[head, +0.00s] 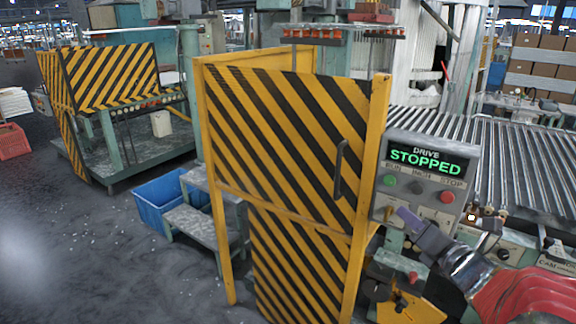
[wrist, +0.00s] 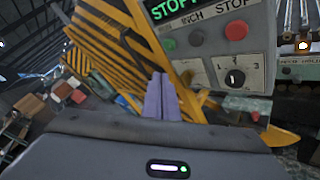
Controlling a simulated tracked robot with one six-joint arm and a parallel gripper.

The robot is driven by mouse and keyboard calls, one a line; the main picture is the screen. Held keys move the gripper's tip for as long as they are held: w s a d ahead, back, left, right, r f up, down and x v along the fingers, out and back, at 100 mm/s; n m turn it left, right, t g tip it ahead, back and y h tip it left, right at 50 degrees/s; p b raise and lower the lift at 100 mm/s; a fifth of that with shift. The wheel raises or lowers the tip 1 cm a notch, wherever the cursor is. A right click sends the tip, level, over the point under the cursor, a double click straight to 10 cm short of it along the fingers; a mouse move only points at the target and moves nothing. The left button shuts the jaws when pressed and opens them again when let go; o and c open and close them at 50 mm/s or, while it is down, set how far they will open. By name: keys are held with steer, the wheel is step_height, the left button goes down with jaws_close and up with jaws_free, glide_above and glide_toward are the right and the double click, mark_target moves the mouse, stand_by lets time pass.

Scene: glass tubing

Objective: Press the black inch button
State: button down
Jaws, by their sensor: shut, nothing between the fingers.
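The black inch button (head: 417,188) sits between the green run button (head: 390,181) and the red stop button (head: 447,197) on a grey control panel. The display (head: 428,157) above them reads "DRIVE STOPPED". My gripper (head: 403,215) is shut and empty, its purple fingers below the button row. In the wrist view the fingers (wrist: 161,92) are closed together, below and left of the black inch button (wrist: 196,38). The green button (wrist: 169,44) and red button (wrist: 237,28) flank it. I see a gap in the picture between fingertips and button; contact does not show.
A yellow and black striped guard door (head: 290,150) with a dark handle (head: 340,169) stands just left of the panel. A rotary knob (wrist: 234,77) is below the buttons. A roller conveyor (head: 520,150) lies behind. Open floor (head: 90,250) is at left.

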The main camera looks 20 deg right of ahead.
mark_target(418, 188)
steer(key=w+d, duration=0.1)
steer(key=d, duration=0.1)
steer(key=w+d, duration=0.4)
steer(key=d, duration=0.1)
steer(key=shift+w, duration=0.2)
stand_by(0.5)
stand_by(1.8)
steer(key=shift+d, duration=0.1)
steer(key=shift+w+d, duration=0.2)
